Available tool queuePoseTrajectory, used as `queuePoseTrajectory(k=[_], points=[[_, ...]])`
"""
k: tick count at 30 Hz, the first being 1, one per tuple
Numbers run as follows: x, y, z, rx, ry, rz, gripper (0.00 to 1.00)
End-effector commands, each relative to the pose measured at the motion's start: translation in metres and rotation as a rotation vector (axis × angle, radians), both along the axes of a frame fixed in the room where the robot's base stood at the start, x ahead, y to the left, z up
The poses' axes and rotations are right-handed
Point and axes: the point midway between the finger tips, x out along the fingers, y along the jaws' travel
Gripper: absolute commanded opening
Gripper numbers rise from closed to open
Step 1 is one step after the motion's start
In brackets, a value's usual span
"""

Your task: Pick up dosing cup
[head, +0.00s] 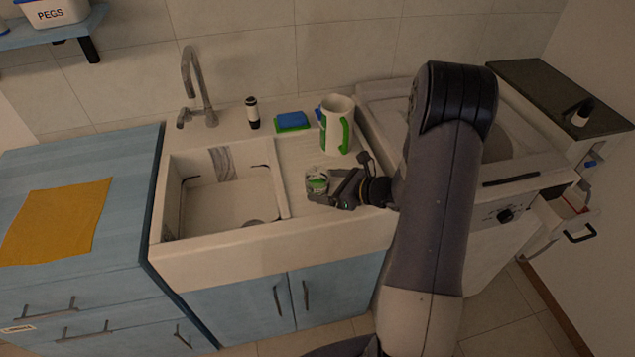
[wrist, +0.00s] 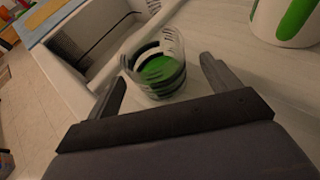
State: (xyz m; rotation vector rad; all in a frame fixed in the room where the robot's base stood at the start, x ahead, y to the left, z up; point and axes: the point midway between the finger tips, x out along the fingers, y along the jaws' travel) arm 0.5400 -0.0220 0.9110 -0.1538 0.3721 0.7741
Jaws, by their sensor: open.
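The dosing cup (head: 317,181) is a small clear cup with dark markings and green at its bottom. It stands on the white drainboard to the right of the sink basin. In the wrist view the cup (wrist: 158,70) is ahead, roughly between the two fingers and near their tips. My gripper (head: 330,190) is open at the cup's right side in the head view. In the wrist view my gripper (wrist: 163,75) has its fingers spread wide, with nothing clamped. I cannot tell whether a finger touches the cup.
A blue and green sponge (head: 291,121), a small dark-and-white bottle (head: 252,113) and the faucet (head: 198,90) are along the back. The sink basin (head: 228,205) opens to the left.

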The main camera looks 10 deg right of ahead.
Motion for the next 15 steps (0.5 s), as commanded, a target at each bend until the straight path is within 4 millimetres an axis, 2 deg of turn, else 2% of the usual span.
queuePoseTrajectory(k=[6,15], points=[[0.016,0.020,-0.011,0.001,0.001,0.004,0.84],[0.020,0.022,-0.014,0.000,0.000,0.000,0.84]])
